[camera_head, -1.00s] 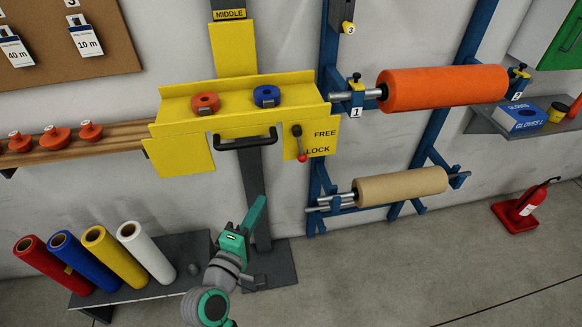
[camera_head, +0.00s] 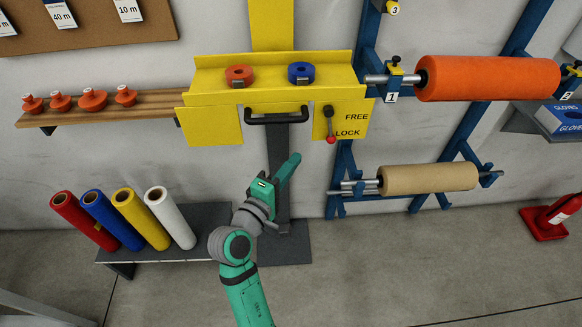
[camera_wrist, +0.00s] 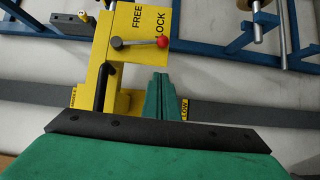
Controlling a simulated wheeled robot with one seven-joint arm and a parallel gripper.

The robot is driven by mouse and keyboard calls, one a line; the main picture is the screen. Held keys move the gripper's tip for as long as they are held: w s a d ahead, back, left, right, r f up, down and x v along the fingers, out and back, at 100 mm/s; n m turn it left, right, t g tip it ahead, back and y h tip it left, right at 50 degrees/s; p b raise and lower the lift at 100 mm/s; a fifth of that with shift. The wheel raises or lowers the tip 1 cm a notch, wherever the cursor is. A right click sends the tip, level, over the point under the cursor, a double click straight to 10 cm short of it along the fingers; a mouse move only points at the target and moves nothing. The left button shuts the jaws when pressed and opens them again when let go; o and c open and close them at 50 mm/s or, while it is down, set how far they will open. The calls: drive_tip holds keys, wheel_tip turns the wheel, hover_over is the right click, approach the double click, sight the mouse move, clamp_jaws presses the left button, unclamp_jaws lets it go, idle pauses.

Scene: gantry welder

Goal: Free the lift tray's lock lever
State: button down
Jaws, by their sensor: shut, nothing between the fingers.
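The lock lever (camera_head: 329,124) is a short dark lever with a red knob on the front of the yellow lift tray (camera_head: 215,117). It hangs down, with its knob by the word LOCK and below the word FREE. In the wrist view the lever (camera_wrist: 140,43) lies sideways, its red knob beside LOCK. My gripper (camera_head: 293,160) is shut and empty, below and left of the lever and apart from it. In the wrist view its green fingers (camera_wrist: 160,82) point toward the tray, short of the lever. A black handle (camera_head: 277,115) sits left of the lever.
A red-orange roll (camera_head: 239,76) and a blue roll (camera_head: 301,72) sit on the tray. The blue rack (camera_head: 346,180) with an orange roll (camera_head: 488,79) and a brown roll (camera_head: 428,178) stands close on the right. Several coloured rolls stand on a low dark shelf (camera_head: 212,220) at left.

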sight(330, 128)
drive_tip(key=w+d, duration=0.5)
drive_tip(key=d, duration=0.2)
drive_tip(key=shift+w+d, duration=0.15)
idle(0.3)
